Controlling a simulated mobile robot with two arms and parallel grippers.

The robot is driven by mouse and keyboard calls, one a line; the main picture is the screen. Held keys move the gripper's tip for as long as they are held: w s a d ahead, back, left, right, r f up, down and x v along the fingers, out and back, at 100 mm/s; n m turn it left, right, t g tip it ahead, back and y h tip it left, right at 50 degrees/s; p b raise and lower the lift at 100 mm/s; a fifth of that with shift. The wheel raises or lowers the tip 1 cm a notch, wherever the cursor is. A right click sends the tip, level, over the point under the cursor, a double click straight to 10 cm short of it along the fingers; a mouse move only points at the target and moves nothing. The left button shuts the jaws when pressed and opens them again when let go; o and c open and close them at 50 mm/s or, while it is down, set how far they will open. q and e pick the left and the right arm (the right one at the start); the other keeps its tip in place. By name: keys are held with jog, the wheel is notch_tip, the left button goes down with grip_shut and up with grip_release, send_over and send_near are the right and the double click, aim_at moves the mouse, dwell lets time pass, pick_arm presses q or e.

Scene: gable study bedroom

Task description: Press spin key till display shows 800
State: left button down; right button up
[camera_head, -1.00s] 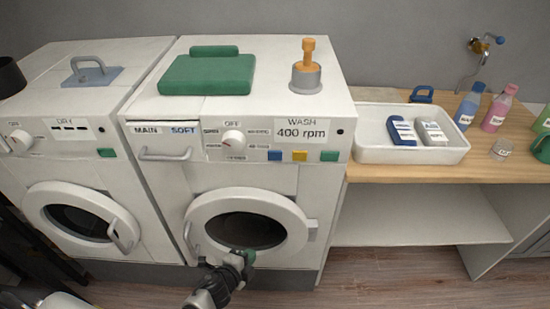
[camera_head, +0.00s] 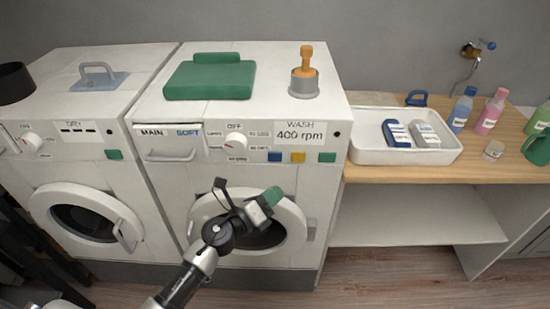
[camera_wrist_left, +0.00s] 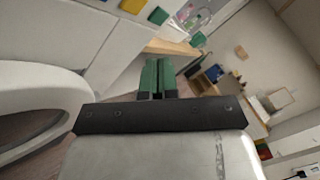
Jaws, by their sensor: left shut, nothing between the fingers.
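The washer (camera_head: 315,215) stands in the middle of the head view. Its display (camera_head: 297,132) reads "WASH 400 rpm". Below the display are three keys: a blue key (camera_head: 275,156), a yellow key (camera_head: 298,157) and a green key (camera_head: 327,157). Which one is the spin key I cannot tell by a label. My left gripper (camera_head: 274,195) has green fingertips, is shut and empty, and is in front of the washer door, below the keys and apart from them. In the left wrist view its green fingers (camera_wrist_left: 158,78) are together, with the yellow key (camera_wrist_left: 133,5) and green key (camera_wrist_left: 158,16) above. My right gripper is not seen.
A dryer (camera_head: 85,165) stands to the left. The washer door (camera_head: 203,213) is round and behind my arm. A drawer handle (camera_head: 170,155) sticks out left of the dial (camera_head: 236,141). A wooden counter (camera_head: 480,165) with a white tray (camera_head: 370,153) is on the right.

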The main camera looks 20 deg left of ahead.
aim_at(275, 157)
pick_arm(q)
jog(key=shift+w+a+b, duration=0.4)
jog(key=shift+w+b, duration=0.1)
jog(key=shift+w, duration=0.9)
jog(key=shift+w+a+b, duration=0.4)
jog(key=shift+w+b, duration=0.05)
jog(key=shift+w, duration=1)
jog(key=shift+w+a+b, duration=0.4)
jog(key=shift+w+b, duration=0.1)
jog(key=shift+w, duration=0.9)
jog(key=shift+w+a, duration=0.1)
jog(key=shift+w, duration=0.3)
jog(key=shift+w+a+b, duration=0.15)
jog(key=shift+w+b, duration=0.2)
jog(key=shift+s+d+p, duration=0.25)
jog(key=shift+s+p, duration=0.2)
jog(key=shift+s, duration=0.35)
